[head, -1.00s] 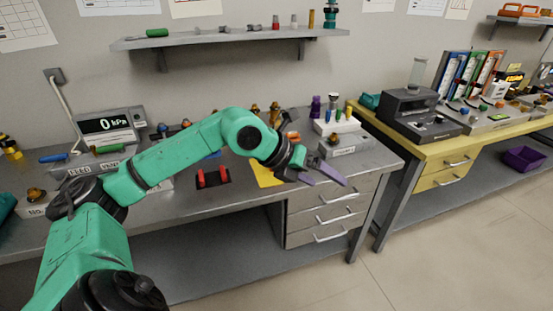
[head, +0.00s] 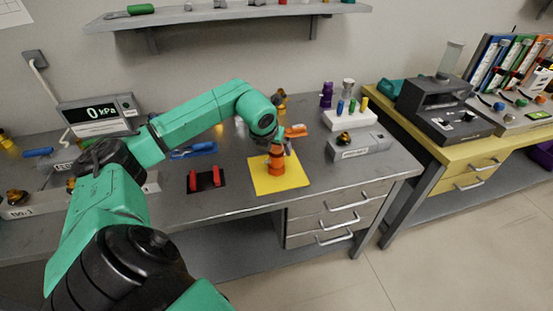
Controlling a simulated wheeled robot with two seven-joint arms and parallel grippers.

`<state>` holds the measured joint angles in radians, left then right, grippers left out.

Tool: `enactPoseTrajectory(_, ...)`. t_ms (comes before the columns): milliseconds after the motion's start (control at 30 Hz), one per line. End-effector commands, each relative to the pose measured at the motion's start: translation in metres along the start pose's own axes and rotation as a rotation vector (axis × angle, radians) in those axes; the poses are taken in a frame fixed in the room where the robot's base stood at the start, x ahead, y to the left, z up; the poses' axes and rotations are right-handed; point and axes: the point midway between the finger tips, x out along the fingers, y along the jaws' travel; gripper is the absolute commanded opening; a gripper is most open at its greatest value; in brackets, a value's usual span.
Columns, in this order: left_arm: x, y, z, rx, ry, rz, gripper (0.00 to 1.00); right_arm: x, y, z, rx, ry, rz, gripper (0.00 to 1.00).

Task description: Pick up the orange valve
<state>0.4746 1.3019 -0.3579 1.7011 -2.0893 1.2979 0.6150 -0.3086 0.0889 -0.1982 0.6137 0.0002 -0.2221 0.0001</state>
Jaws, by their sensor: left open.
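An orange valve (head: 276,165) stands upright on a yellow mat (head: 296,177) near the front right of the grey workbench. My left gripper (head: 281,147) is at the top of the valve, coming from above and behind. Its fingers are small and partly hidden against the valve, so contact is unclear; the gripper is open. My right gripper is out of view.
A black pad with red holders (head: 206,180) lies left of the mat. A grey labelled block (head: 359,146) and a white rack (head: 351,122) stand to the right. A blue tool (head: 194,150) and an orange-handled item (head: 297,131) lie behind. A shelf (head: 230,16) hangs above.

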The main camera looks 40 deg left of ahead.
Motion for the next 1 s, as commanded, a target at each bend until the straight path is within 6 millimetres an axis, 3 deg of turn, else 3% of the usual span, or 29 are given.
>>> enactPoseTrajectory(33, 0.005, -0.002, 0.002, -0.003, 0.005, -0.004, 0.94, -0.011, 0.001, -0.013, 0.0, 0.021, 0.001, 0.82)
enactPoseTrajectory(133, 0.025, -0.002, 0.001, -0.002, 0.003, -0.003, 0.94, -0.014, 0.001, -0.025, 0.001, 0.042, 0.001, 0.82)
enactPoseTrajectory(367, 0.034, -0.002, 0.0, 0.001, -0.001, -0.001, 0.94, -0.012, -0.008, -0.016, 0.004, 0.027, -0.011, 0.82)
enactPoseTrajectory(400, 0.034, -0.002, 0.0, 0.001, -0.001, -0.001, 0.9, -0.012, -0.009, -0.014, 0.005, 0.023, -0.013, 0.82)
enactPoseTrajectory(633, 0.034, -0.002, 0.001, 0.001, -0.001, -0.001, 0.02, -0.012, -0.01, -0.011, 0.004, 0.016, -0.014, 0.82)
enactPoseTrajectory(1000, 0.031, -0.002, 0.003, 0.0, -0.005, -0.002, 0.0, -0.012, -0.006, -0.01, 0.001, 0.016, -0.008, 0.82)
